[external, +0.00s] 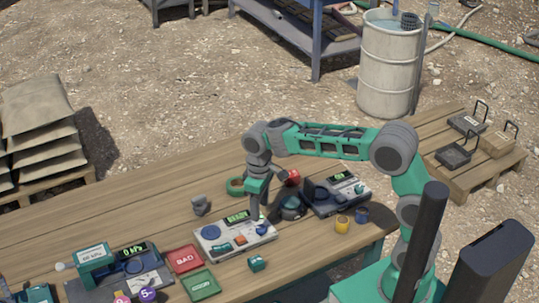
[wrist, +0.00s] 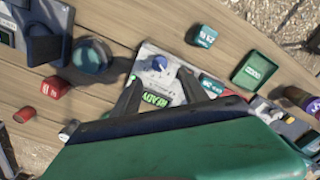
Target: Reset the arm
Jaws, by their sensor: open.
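My gripper (external: 258,214) points down over the grey-white panel device (external: 208,246) on the wooden table. In the wrist view, the two dark fingers of my gripper (wrist: 160,88) are spread apart with nothing held between them. The panel device (wrist: 152,55), with a blue knob and a green lit display, lies below and between them. Whether the fingertips touch the panel is hard to tell. My arm reaches in from the right, bent at the elbow.
A dark round pot (external: 291,208), a red cube (external: 292,178) and a second device (external: 345,196) stand right of my gripper. A teal cube (external: 257,264), red tray (external: 182,258) and green tray (external: 201,285) lie in front. The table's back left is mostly clear.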

